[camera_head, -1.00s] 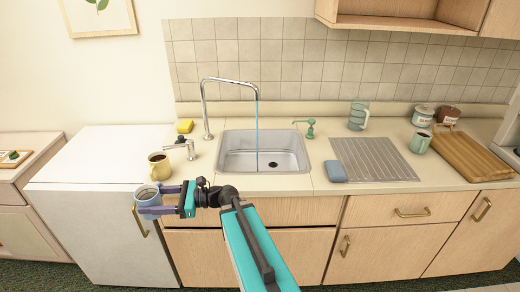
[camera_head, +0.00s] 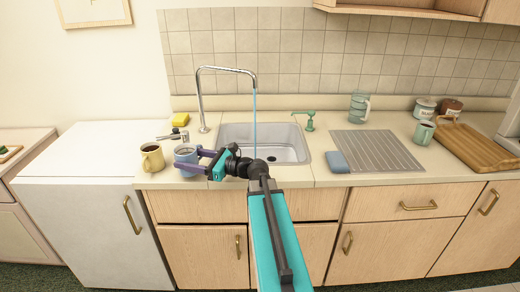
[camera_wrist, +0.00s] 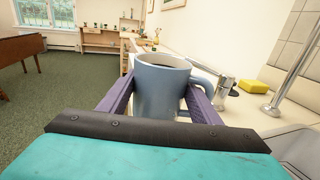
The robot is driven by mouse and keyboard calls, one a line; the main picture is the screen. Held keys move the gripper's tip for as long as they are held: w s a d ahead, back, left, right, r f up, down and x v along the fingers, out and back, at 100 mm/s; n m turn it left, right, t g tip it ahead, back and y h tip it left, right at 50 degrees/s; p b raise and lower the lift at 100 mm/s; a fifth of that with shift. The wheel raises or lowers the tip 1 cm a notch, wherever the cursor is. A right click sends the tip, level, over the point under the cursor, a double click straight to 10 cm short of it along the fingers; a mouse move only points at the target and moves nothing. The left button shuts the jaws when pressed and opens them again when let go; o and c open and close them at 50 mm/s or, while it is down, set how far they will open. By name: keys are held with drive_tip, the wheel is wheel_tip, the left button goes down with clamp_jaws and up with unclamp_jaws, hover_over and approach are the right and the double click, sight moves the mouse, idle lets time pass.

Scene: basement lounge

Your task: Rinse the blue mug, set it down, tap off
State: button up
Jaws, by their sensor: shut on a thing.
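The blue mug (camera_head: 185,154) is held upright in my gripper (camera_head: 188,162), between its purple fingers, at the counter's front edge left of the sink. In the wrist view the mug (camera_wrist: 160,88) fills the space between the fingers, with its handle to the right. Its inside looks dark near the rim. The chrome tap (camera_head: 201,105) arches over the sink (camera_head: 262,142), and a thin blue stream of water (camera_head: 254,115) runs from its spout. A small metal fitting with a dark lever (camera_head: 176,134) stands behind the mug. I cannot tell whether the mug touches the counter.
A yellow mug (camera_head: 151,158) stands close left of the blue mug. A yellow sponge (camera_head: 180,119) lies behind. Right of the sink are a green soap pump (camera_head: 310,121), a blue sponge (camera_head: 337,161), a ribbed drainboard (camera_head: 376,151), and a green mug (camera_head: 423,132).

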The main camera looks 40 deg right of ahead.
drive_tip(key=s+d+h+b, duration=0.1)
drive_tip(key=d+b, duration=0.1)
drive_tip(key=d, duration=0.2)
drive_tip(key=s+d+m+t+h+b, duration=0.1)
drive_tip(key=d+b, duration=0.1)
drive_tip(key=d, duration=0.2)
drive_tip(key=s+d+m+h+b, duration=0.1)
drive_tip(key=d, duration=0.3)
drive_tip(key=shift+d+r+t+b, duration=0.2)
drive_tip(key=shift+t+b, duration=0.1)
drive_tip(key=shift+b, duration=0.1)
drive_tip(key=s+d+m+h+b, duration=0.1)
drive_tip(key=s+d+b, duration=0.1)
drive_tip(key=d, duration=0.2)
drive_tip(key=s+d+h+b, duration=0.1)
drive_tip(key=s+d+b, duration=0.1)
drive_tip(key=s+d, duration=0.1)
drive_tip(key=s+d+m+t+h+b, duration=0.1)
drive_tip(key=s+d+b, duration=0.2)
drive_tip(key=d, duration=0.1)
drive_tip(key=shift+d+r+m+h, duration=0.1)
drive_tip(key=shift+d+m+h, duration=0.2)
drive_tip(key=shift+d, duration=0.05)
drive_tip(key=shift+w+d+p, duration=0.1)
drive_tip(key=shift+p, duration=0.25)
